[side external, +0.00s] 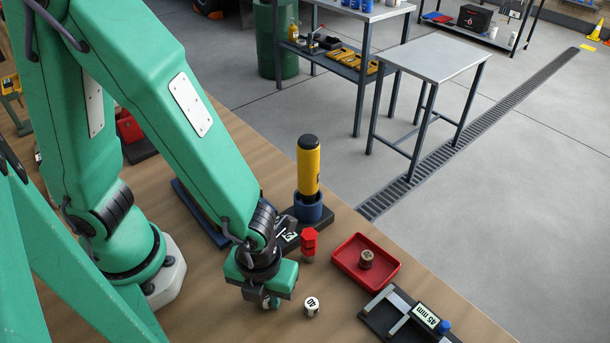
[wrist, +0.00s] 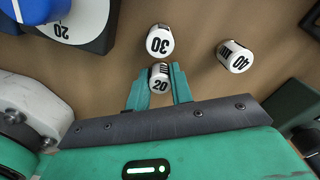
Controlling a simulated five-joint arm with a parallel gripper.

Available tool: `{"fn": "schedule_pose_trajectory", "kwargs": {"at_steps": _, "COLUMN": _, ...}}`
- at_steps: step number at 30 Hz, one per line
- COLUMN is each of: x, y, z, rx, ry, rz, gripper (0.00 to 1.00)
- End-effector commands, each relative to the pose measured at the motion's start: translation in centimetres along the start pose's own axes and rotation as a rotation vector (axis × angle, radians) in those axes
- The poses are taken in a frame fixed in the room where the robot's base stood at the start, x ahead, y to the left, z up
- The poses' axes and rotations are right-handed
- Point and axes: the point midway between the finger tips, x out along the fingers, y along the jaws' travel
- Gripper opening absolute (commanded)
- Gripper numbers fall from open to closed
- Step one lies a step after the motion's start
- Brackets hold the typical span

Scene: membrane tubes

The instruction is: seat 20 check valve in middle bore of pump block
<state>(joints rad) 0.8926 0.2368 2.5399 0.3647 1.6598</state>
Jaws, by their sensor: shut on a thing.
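In the wrist view, my gripper (wrist: 159,78) is shut on a small white and dark cylinder marked 20, the 20 check valve (wrist: 160,82). In the side view, my gripper (side external: 268,300) is low over the bench, left of a small valve (side external: 311,306). The held valve is mostly hidden there. I cannot clearly make out the pump block or its middle bore in either view.
A red tray (side external: 346,278) holds one small cylinder (side external: 366,259). A red-topped piece (side external: 309,242) stands near my gripper. A yellow cylinder (side external: 308,168) stands upright in a blue cup (side external: 307,206). A dark fixture marked 45 mm (side external: 405,327) is at the right.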

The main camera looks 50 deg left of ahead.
Motion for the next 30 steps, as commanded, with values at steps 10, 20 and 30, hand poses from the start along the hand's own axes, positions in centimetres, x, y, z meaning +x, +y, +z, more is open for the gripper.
{"fn": "schedule_pose_trajectory", "kwargs": {"at_steps": 10, "x": -0.4, "y": -0.1, "z": 0.0, "rx": 0.000, "ry": 0.000, "rz": -0.001, "gripper": 0.00}}
{"fn": "schedule_pose_trajectory", "kwargs": {"at_steps": 20, "x": -2.7, "y": -0.1, "z": 0.0, "rx": 0.000, "ry": 0.000, "rz": -0.005, "gripper": 0.00}}
{"fn": "schedule_pose_trajectory", "kwargs": {"at_steps": 30, "x": -6.7, "y": -0.1, "z": 0.0, "rx": 0.000, "ry": -0.001, "rz": -0.006, "gripper": 0.00}}
